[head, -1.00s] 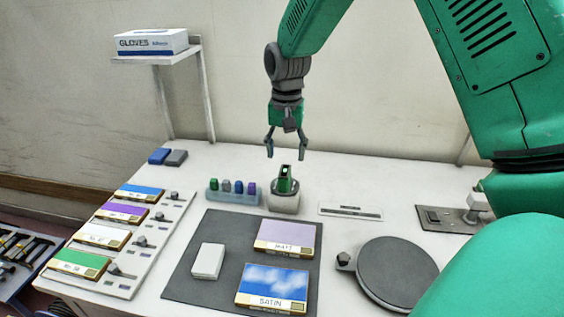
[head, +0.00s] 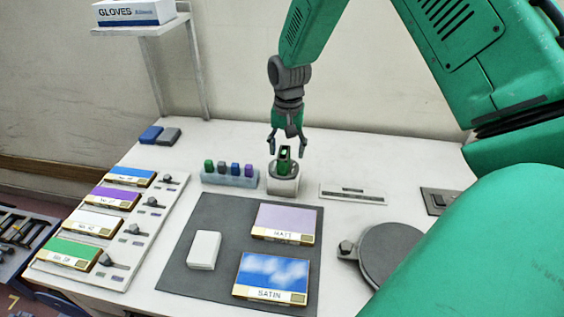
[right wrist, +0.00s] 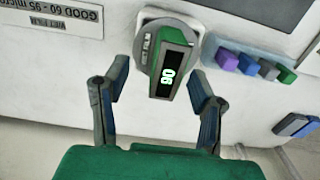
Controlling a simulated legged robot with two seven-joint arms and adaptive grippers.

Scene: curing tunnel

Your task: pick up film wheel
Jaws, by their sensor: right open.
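The film wheel appears to be the green, dark-faced device (head: 285,155) seated upright in a white block stand (head: 283,186) behind the grey mat. In the right wrist view the open fingers (right wrist: 158,82) lie on either side of the device's near end, with visible gaps. I cannot tell whether they reach down to its height. My left gripper is out of view.
A rack of small coloured blocks (head: 230,180) stands close left of the stand; a flat label plate (head: 353,194) lies to its right. The grey mat (head: 205,215) holds sample panels and a white block. A round dark plate (head: 385,255) sits front right.

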